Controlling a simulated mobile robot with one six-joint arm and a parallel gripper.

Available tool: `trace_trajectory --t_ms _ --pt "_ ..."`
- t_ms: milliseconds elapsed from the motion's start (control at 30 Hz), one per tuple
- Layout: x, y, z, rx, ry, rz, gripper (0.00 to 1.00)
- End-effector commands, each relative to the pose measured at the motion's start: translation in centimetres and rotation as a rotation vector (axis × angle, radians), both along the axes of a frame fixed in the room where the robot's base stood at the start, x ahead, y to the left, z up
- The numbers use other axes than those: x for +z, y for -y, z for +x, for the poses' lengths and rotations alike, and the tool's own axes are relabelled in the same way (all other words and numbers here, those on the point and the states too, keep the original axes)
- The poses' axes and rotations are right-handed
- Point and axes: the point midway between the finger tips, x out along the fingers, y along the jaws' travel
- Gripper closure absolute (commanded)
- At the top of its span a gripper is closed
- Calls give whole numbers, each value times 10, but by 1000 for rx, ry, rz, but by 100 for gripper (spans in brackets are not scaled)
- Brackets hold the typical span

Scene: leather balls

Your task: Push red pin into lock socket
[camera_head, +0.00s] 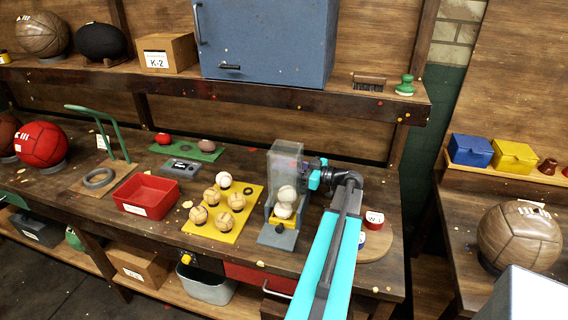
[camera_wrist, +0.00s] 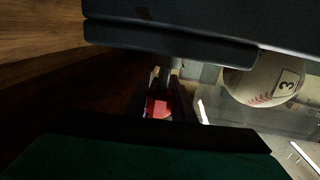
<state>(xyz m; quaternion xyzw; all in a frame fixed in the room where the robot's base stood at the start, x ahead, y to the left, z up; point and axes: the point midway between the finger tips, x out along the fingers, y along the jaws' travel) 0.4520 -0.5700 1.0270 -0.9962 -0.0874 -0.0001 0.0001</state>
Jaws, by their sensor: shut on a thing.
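My gripper (camera_head: 318,175) is at the right side of the clear ball dispenser (camera_head: 286,165), at about mid-height. In the wrist view, its dark jaws lie above and below a red pin (camera_wrist: 160,106), and the gripper is shut on it. The red pin's end faces the camera between dark side pieces, and a grey rod-like part shows behind it. I cannot tell the lock socket for certain, nor how deep the pin sits. The pin is hidden in the head view. A white ball marked 3 (camera_wrist: 270,82) shows behind the clear wall in the wrist view.
A yellow tray (camera_head: 229,242) with several balls lies left of the dispenser. A red bin (camera_head: 146,196) is further left. A red-and-white tin (camera_head: 374,219) stands right of my arm. A blue cabinet (camera_head: 265,40) sits on the shelf above.

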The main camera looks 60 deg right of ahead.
Motion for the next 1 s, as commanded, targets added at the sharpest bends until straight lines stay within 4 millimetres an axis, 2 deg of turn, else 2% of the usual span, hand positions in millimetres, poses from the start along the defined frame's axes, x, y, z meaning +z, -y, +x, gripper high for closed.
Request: trace_trajectory --t_ms 1000 --pt "-6 0 0 1 0 0 97"
